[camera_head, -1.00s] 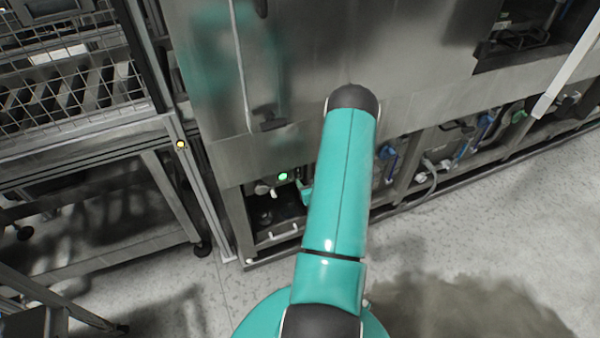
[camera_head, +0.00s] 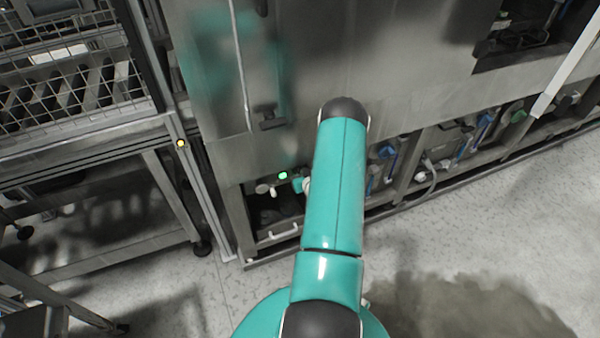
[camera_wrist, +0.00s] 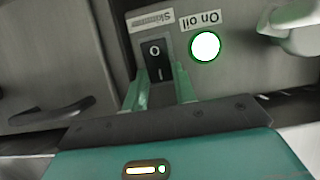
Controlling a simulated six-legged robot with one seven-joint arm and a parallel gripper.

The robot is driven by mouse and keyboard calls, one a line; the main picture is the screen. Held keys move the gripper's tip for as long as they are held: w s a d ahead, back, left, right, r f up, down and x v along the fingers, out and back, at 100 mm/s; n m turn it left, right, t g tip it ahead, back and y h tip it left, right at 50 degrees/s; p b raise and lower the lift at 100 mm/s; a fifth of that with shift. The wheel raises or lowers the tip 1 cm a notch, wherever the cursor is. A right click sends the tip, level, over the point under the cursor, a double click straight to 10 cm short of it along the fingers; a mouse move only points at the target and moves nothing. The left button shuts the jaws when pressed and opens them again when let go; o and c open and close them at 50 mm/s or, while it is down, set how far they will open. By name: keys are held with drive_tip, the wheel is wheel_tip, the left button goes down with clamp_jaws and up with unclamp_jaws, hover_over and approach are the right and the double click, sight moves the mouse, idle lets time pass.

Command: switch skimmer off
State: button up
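The skimmer switch (camera_wrist: 155,60) is a black rocker marked O and I, on a grey panel in the wrist view. The Skimmer label (camera_wrist: 151,20) beside it appears upside down. My gripper (camera_wrist: 161,75) has its two teal fingers apart, one on each side of the switch's I end, with nothing held. I cannot tell whether they touch the switch. A round lamp (camera_wrist: 205,46) with a green rim glows next to the label "On oil". The lamp shows green in the head view (camera_head: 283,175), where my arm hides most of my gripper.
A pale handle-like part (camera_wrist: 291,25) sticks out right of the lamp in the wrist view. The switch panel is low in the washer's frame (camera_head: 237,215). A wire-mesh conveyor frame (camera_head: 70,80) stands at left. Open floor (camera_head: 480,240) lies at right, with a dark stain.

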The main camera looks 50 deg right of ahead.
drive_tip(key=shift+s+a+f+t+h, duration=0.1)
drive_tip(key=shift+f+t+h, duration=0.25)
drive_tip(key=shift+t, duration=0.35)
drive_tip(key=shift+s+a+f+t+h, duration=0.1)
drive_tip(key=shift+f+t+h, duration=0.1)
drive_tip(key=shift+t+h, duration=0.4)
drive_tip(key=shift+c, duration=0.3)
drive_tip(key=shift+o, duration=0.2)
drive_tip(key=shift+f+t+h, duration=0.1)
drive_tip(key=shift+t+h, duration=0.25)
drive_tip(key=shift+t, duration=0.55)
drive_tip(key=shift+c, duration=0.2)
drive_tip(key=o, duration=1)
drive_tip(key=shift+s, duration=0.1)
drive_tip(key=v, duration=1.3)
drive_tip(key=shift+s+a, duration=0.15)
drive_tip(key=shift+s, duration=0.25)
